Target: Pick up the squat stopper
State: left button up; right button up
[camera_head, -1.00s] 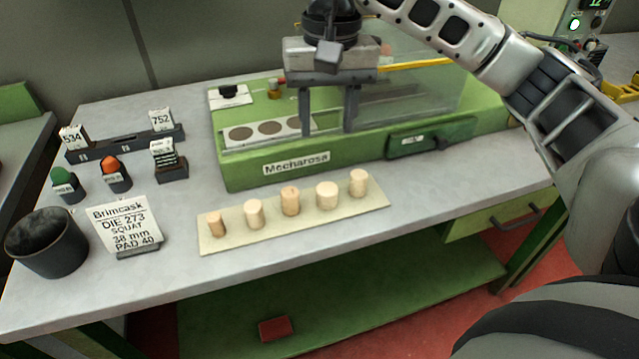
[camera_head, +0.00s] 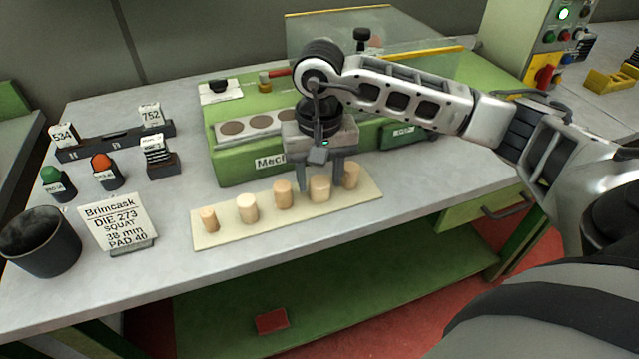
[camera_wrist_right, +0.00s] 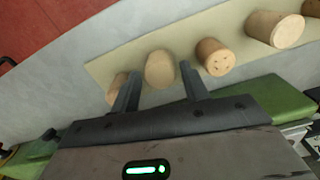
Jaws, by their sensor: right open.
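Several cork stoppers stand in a row on a beige board (camera_head: 228,236). A wide, pale stopper (camera_head: 320,189), second from the right, looks squat; in the right wrist view (camera_wrist_right: 160,69) it lies between and just beyond my fingertips. The right-end stopper (camera_head: 351,175) is partly behind a finger. The middle stopper (camera_head: 283,194), with dark pits on its end in the wrist view (camera_wrist_right: 214,57), is left of my fingers. My right gripper (camera_head: 320,179) is open and empty, fingers down, at the wide stopper. Whether they touch it I cannot tell. My left gripper is out of view.
The left-end stopper (camera_head: 208,220) and a pale stopper (camera_head: 247,208) share the board. A green machine (camera_head: 230,171) stands close behind. The front table strip is clear.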

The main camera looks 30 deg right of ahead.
jog(key=shift+f, duration=0.85)
jog(key=c, duration=0.7)
jog(key=shift+r, duration=0.1)
jog(key=shift+c, duration=0.2)
